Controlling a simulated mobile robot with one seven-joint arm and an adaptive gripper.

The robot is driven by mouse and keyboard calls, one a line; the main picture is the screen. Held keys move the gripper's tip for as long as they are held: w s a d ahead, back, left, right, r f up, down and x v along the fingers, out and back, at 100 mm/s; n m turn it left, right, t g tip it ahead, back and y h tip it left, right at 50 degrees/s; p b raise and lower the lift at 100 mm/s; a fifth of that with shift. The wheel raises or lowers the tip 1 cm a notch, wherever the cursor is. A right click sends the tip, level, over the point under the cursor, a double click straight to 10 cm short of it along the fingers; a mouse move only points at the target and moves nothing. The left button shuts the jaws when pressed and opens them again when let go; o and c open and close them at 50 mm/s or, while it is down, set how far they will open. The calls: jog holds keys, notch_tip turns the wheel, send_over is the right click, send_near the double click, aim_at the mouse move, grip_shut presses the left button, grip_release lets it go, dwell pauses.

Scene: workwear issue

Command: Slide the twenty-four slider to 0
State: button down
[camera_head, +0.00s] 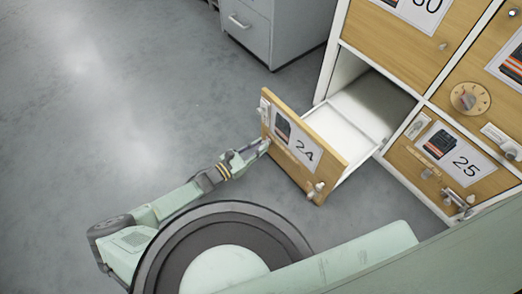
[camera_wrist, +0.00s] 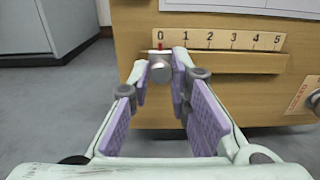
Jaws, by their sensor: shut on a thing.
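The twenty-four drawer front (camera_head: 325,170), wood-coloured with a "24" label, stands pulled out from the cabinet. In the wrist view its front (camera_wrist: 230,100) carries a strip scale (camera_wrist: 222,40) marked 0 to 5 above a slot. The slider knob (camera_wrist: 160,70), a grey round knob, is at the left end of the slot, with a red mark above it at 0. My gripper (camera_wrist: 164,65) is shut on the knob, a finger on each side. In the head view my gripper (camera_head: 262,147) is at the drawer front's left part and the knob is hidden there.
The "25" compartment front (camera_head: 445,172) with its fittings is to the right, and a front with a round dial (camera_head: 469,98) is above it. A grey drawer cabinet (camera_head: 262,35) stands behind. The floor to the left is clear.

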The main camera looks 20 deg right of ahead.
jog(key=shift+w+a, duration=0.2)
jog(key=shift+w, duration=0.05)
jog(key=c, duration=1.7)
grip_release()
jog(key=shift+o, duration=1.1)
jog(key=shift+s, duration=0.1)
jog(key=v, duration=1.2)
